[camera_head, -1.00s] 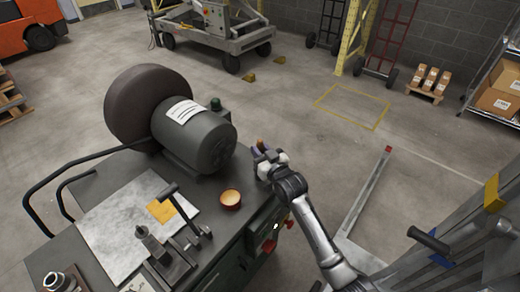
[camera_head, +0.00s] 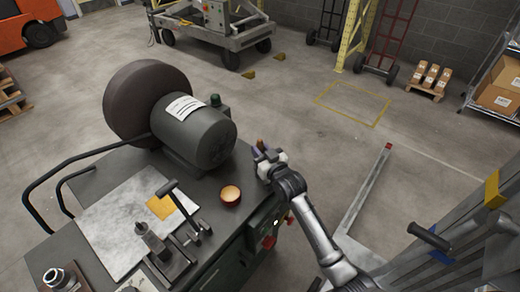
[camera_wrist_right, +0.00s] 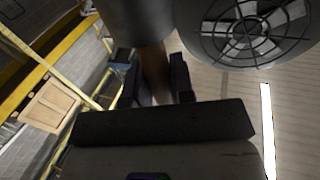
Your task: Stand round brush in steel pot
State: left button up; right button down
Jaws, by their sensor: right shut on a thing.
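My right gripper (camera_head: 262,155) is at the right edge of the grey machine bench, just beyond and right of a small round bowl. In the right wrist view its two dark fingers (camera_wrist_right: 158,82) are shut on a brown, handle-like piece (camera_wrist_right: 154,70), which I take as the round brush. Its bristles cannot be made out; a dark grey cylinder (camera_wrist_right: 140,18) covers its far end. A metallic, pot-like round piece (camera_head: 56,279) with a dark opening stands at the bench's lower left; I cannot tell whether it is the steel pot. My left gripper is out of view.
The brown bowl (camera_head: 230,195) with a cream inside sits on the bench near my right gripper. A grey motor (camera_head: 195,135) and large dark wheel (camera_head: 140,100) stand behind it. A pale metal plate (camera_head: 118,218) with clamp tooling (camera_head: 160,245) fills the bench's left part.

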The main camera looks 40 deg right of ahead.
jog(key=shift+f, duration=0.15)
jog(key=c, duration=0.9)
grip_release()
jog(key=shift+s, duration=0.1)
jog(key=shift+s, duration=0.35)
jog(key=s+a+p, duration=0.1)
jog(key=s+p, duration=0.2)
jog(key=s, duration=0.9)
jog(key=shift+s+a+f, duration=0.25)
jog(key=shift+s+a, duration=0.15)
